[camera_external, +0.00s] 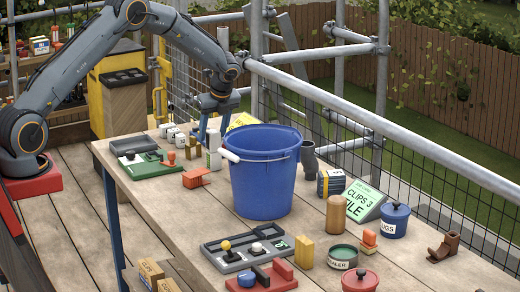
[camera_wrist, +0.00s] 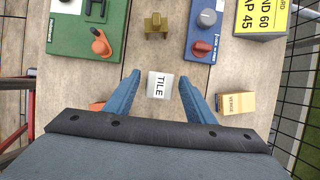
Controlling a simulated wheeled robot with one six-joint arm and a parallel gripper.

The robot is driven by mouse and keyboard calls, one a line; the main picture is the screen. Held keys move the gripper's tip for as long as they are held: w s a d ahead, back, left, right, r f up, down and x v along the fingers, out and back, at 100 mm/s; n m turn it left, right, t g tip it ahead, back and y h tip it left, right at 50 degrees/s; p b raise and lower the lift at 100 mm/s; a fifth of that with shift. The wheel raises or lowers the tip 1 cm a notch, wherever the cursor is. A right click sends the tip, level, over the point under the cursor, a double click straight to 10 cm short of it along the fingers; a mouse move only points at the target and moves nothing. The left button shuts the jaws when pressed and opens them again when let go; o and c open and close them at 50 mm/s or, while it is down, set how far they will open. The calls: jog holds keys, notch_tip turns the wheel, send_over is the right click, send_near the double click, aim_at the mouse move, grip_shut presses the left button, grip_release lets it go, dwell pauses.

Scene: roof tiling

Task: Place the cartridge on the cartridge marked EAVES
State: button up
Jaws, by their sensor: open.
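My gripper (camera_wrist: 159,102) is open, its two blue fingers pointing down at the table in the wrist view. A small white block marked TILE (camera_wrist: 159,85) shows between the fingers, apart from both. A tan block marked VERGE (camera_wrist: 236,103) lies just right of the right finger. No block marked EAVES can be read in either view. In the external view my gripper (camera_external: 212,128) is over the far part of the table, behind the bucket's left side. A pale upright block (camera_external: 214,160) stands below it; its marking cannot be read there.
A blue bucket (camera_external: 262,180) stands mid-table. A green board (camera_wrist: 85,25), brass block (camera_wrist: 156,25), blue board (camera_wrist: 204,30) and yellow sign (camera_wrist: 262,17) are around my gripper. A grey board (camera_external: 240,250), sealer tin (camera_external: 343,257) and CLIPS sign (camera_external: 362,201) occupy the near part. Mesh guards the right edge.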

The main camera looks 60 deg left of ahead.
jog(key=b+v, duration=0.3)
jog(key=v, duration=0.9)
jog(key=s+d+f+n+h, duration=0.1)
jog(key=s+d+f+n, duration=0.2)
jog(key=s+d+n, duration=0.3)
jog(key=s+d+f+n+h, duration=0.2)
jog(key=s+d+n, duration=0.4)
jog(key=s+d, duration=0.4)
jog(key=s+d+f+n+t+h, duration=0.1)
jog(key=s+d+f+n, duration=0.2)
jog(key=s, duration=1.4)
jog(key=d+n, duration=0.3)
jog(key=d, duration=0.2)
jog(key=shift+d+f, duration=0.2)
jog(key=shift+f, duration=0.15)
